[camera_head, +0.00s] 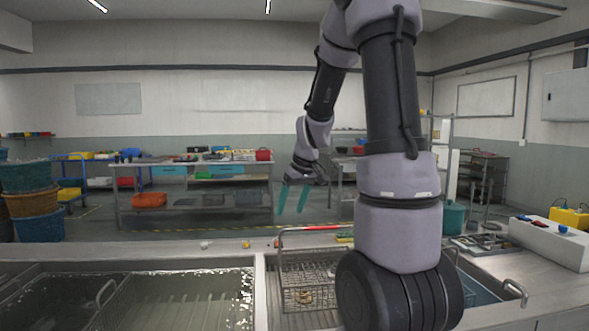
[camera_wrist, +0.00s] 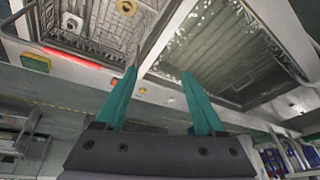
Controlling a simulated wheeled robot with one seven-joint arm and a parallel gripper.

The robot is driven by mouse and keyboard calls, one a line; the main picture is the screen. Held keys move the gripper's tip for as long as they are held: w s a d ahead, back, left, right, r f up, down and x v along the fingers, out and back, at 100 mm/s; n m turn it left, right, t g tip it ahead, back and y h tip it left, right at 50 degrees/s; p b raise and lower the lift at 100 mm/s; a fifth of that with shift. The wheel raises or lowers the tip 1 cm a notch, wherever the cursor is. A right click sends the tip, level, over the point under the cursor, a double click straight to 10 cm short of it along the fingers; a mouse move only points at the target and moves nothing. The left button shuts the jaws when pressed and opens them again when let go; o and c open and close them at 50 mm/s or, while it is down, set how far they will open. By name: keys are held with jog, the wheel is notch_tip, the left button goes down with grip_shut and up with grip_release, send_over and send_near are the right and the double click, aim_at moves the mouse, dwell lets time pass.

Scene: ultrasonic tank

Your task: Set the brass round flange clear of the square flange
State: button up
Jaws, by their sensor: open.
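My gripper (camera_head: 293,198), with two teal fingers, hangs in the air beyond the counter in the head view. In the wrist view its fingers (camera_wrist: 160,82) are spread with nothing between them. A brass round piece (camera_wrist: 127,7), seemingly the round flange, lies in the wire basket at the top edge of the wrist view. A grey piece (camera_wrist: 72,22), perhaps the square flange, lies in the same basket. In the head view a small brass piece (camera_head: 303,297) shows on the basket floor; I cannot tell whether the two flanges touch there.
The wire basket (camera_head: 281,262) has a raised handle. To its left is a tank of liquid (camera_head: 180,292). Small pieces, one white (camera_head: 205,245) and one yellowish (camera_head: 246,244), sit on the counter's back rim. My arm hides part of the counter. A white box (camera_head: 550,245) stands right.

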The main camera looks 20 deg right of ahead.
jog(key=s+a+r+m+t, duration=0.1)
jog(key=s+a+r+m, duration=0.2)
jog(key=s+r, duration=0.4)
jog(key=s+a+r+m+t, duration=0.2)
jog(key=s+a+r, duration=0.3)
jog(key=s, duration=0.8)
notch_tip(320, 180, up, 3)
jog(key=shift+s+f+m, duration=0.1)
jog(key=shift+s+m, duration=0.1)
jog(key=shift+m, duration=0.3)
jog(key=shift+d, duration=0.1)
